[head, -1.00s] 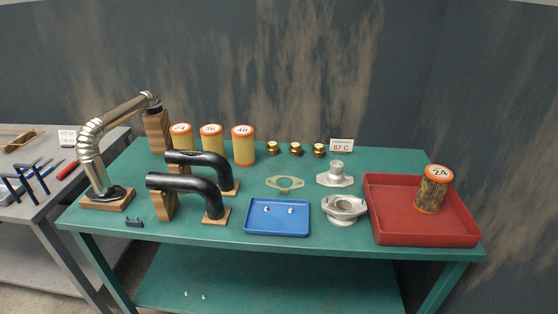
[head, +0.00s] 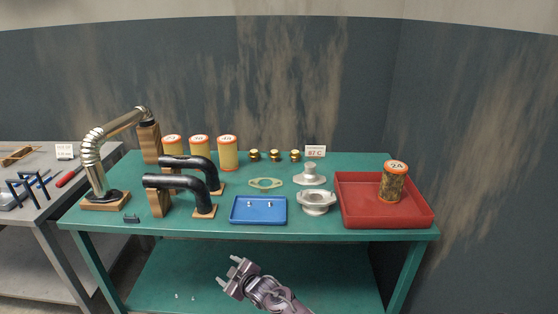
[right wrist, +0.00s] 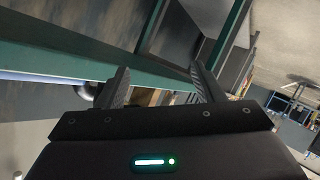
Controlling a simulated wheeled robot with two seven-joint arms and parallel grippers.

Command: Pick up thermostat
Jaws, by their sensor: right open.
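Three small brass thermostats stand in a row at the back of the green table, left of a white card reading 87 C (head: 315,151): the left one (head: 254,155), the middle one (head: 274,155) and the right one (head: 295,156). My right gripper (head: 229,270) is open and empty in front of the table, below the level of its top and well away from the thermostats. Its two spread fingers also show in the right wrist view (right wrist: 160,68), with nothing between them. My left gripper is not in view.
A blue tray (head: 258,222) with small screws, grey metal housings (head: 316,203) and a flat gasket (head: 265,184) lie before the thermostats. Black pipes (head: 180,182) and orange-topped filters (head: 228,154) stand left. A red tray (head: 390,221) holds a dark filter (head: 393,183).

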